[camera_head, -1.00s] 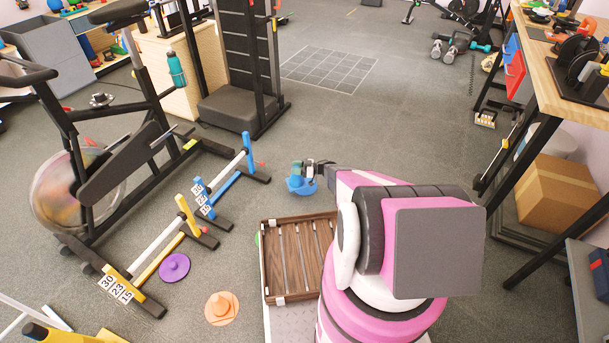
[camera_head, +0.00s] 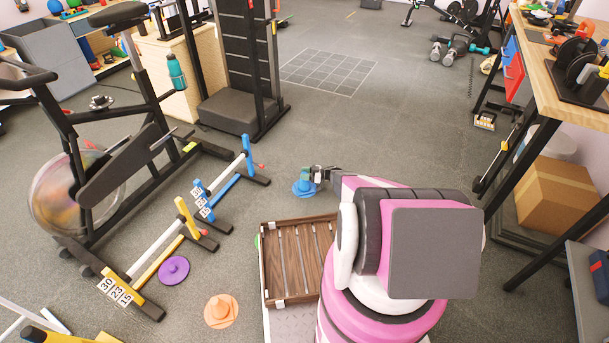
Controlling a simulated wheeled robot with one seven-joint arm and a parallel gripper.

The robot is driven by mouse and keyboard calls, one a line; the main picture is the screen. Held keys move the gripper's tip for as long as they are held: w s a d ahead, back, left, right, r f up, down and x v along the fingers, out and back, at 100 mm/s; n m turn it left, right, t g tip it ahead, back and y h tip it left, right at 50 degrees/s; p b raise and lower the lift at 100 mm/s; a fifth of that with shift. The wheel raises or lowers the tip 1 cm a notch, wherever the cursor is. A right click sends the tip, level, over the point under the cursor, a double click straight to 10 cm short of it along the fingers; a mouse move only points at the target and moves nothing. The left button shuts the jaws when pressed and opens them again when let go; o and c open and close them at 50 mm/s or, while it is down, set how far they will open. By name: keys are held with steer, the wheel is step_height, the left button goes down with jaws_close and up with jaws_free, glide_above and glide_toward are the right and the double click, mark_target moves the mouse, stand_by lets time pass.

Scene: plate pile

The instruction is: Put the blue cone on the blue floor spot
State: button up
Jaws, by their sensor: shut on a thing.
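The blue cone (camera_head: 304,184) is in the middle of the head view, just left of my gripper (camera_head: 310,174). My gripper is shut on the cone near its top, and the fingers partly hide it. The cone looks upright with its wide base down, at or close to floor level. A flat blue round edge (camera_head: 303,193) shows under it. I cannot clearly tell the blue floor spot from the cone's base, nor whether they touch.
An orange cone (camera_head: 221,308) stands on an orange spot and a purple cone (camera_head: 174,267) on a purple spot. A wooden slatted tray (camera_head: 284,220) is beside my body. Blue (camera_head: 229,184) and yellow (camera_head: 160,255) hurdles stand at the left. Floor beyond the cone is clear.

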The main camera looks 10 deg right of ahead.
steer(key=shift+f, duration=0.1)
steer(key=o, duration=1.3)
steer(key=shift+c, duration=0.2)
